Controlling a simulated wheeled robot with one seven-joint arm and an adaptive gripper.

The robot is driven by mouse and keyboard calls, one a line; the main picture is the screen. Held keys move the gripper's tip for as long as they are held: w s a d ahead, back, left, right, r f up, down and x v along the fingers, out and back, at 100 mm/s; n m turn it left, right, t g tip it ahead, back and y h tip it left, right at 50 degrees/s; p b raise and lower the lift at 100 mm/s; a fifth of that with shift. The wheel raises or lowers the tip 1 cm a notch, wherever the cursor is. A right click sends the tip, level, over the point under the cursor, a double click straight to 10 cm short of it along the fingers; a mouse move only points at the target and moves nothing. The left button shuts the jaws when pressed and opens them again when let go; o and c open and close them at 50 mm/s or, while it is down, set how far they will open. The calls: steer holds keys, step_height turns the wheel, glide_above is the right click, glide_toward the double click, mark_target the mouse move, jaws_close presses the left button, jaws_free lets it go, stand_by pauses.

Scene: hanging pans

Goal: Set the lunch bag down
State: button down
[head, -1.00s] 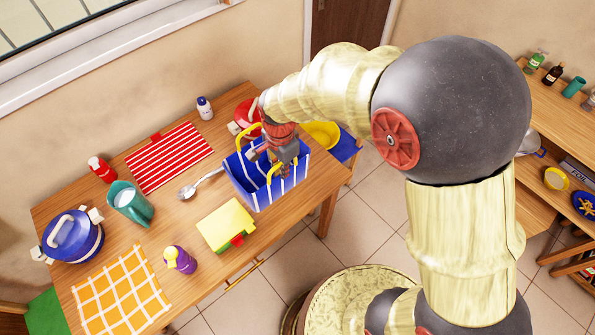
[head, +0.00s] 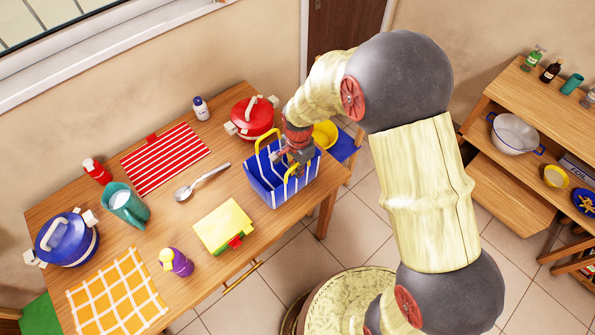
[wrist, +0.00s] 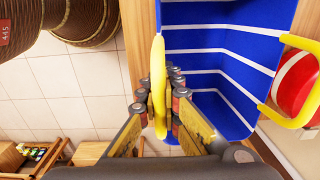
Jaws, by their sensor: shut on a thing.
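The lunch bag (head: 268,187) is blue with white stripes, open at the top, with two yellow handles. In the head view it is upright at the right end of the wooden table (head: 205,268). I cannot tell whether its base touches the tabletop. My gripper (head: 294,168) is over the bag's right part. In the wrist view my gripper (wrist: 160,100) is shut on one yellow handle (wrist: 158,62). The blue inside of the bag (wrist: 215,105) shows beside the fingers and looks empty. The other handle (wrist: 292,98) stands free. The bag's underside is hidden.
A red pot (head: 252,118) stands close behind the bag. A yellow bowl (head: 325,133) is to its right. The table's front edge is close to the bag.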

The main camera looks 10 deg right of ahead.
steer(key=shift+f, duration=0.1)
steer(key=c, duration=2)
jaws_free()
step_height(320, 180, up, 13)
steer(key=shift+s+d+f+p, duration=0.15)
steer(key=shift+p, duration=0.75)
steer(key=s+d+r+n+t, duration=0.2)
steer(key=s+d+r+n, duration=0.25)
steer(key=s+r, duration=0.35)
steer(key=s+d+r+n+t, duration=0.25)
steer(key=s+d+r, duration=0.25)
steer(key=r, duration=0.6)
steer(key=s+d+r+n, duration=0.2)
steer(key=s+n, duration=0.2)
steer(key=s, duration=0.4)
steer(key=shift+d+r+t, duration=0.15)
steer(key=shift+d+t, duration=0.05)
steer(key=shift+t, duration=0.25)
